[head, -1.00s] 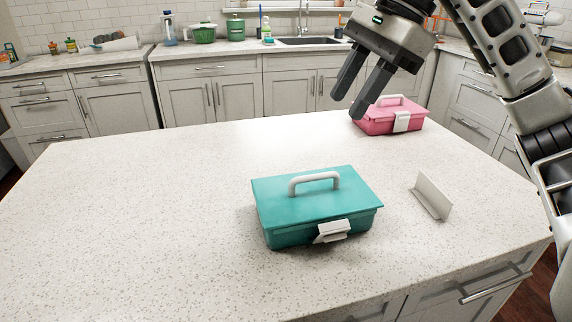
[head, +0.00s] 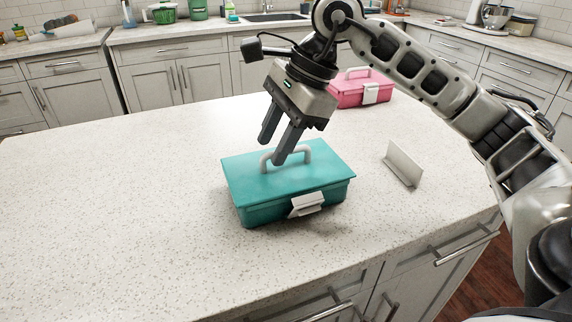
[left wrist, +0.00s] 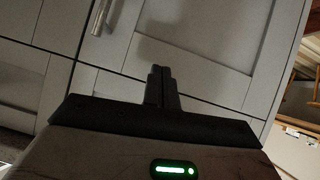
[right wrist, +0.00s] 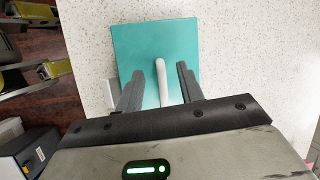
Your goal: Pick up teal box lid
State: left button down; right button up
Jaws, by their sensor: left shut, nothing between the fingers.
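The teal box (head: 290,208) stands on the counter, with its teal lid (head: 318,167) closed on top. A light grey handle (head: 305,151) arches over the lid and a pale latch (head: 306,204) is on its front. My right gripper (head: 273,152) is open, just above the lid at the handle. In the right wrist view the lid (right wrist: 140,45) lies below, and the handle (right wrist: 161,78) is seen end-on between the open fingers (right wrist: 160,85), apart from both. My left gripper (left wrist: 160,72) is shut and empty, facing grey cabinet doors; it is outside the head view.
A small white upright stand (head: 404,164) is right of the teal box. The counter's left side (head: 110,190) is clear.

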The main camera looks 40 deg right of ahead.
jog(key=shift+x, duration=1.2)
grip_shut()
